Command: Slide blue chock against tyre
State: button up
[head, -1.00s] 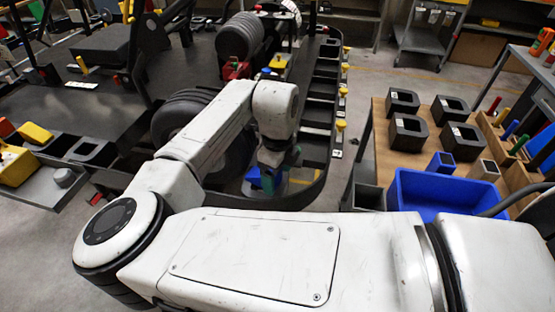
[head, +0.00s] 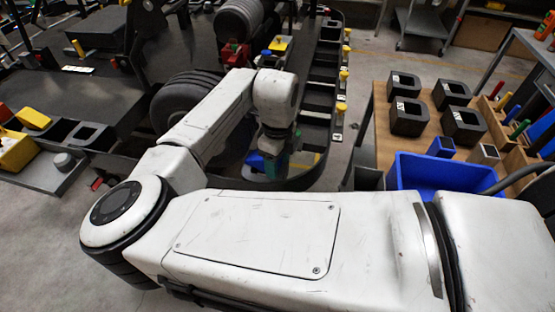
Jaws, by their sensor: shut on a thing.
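The blue chock (head: 255,161) shows in the head view as a small blue patch beside my gripper, low on the kart stand. My gripper (head: 276,166) points down there and is shut on the chock; its fingertips are mostly hidden by its own body. The dark tyre (head: 182,98) stands to the left, partly covered by my arm. Another tyre (head: 238,20) stands farther back. I cannot tell whether the chock touches the near tyre, because my arm hides the space between them.
A dark rail (head: 318,110) with several yellow-capped pegs curves along the right of the stand. A wooden table (head: 428,118) at right holds several black blocks and a blue bin (head: 440,172). A yellow box (head: 15,152) sits at far left.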

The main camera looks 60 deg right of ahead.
jog(key=shift+c, duration=0.8)
jog(key=o, duration=1.1)
notch_tip(320, 180, up, 11)
jog(key=shift+f+b, duration=0.1)
jog(key=shift+b, duration=0.25)
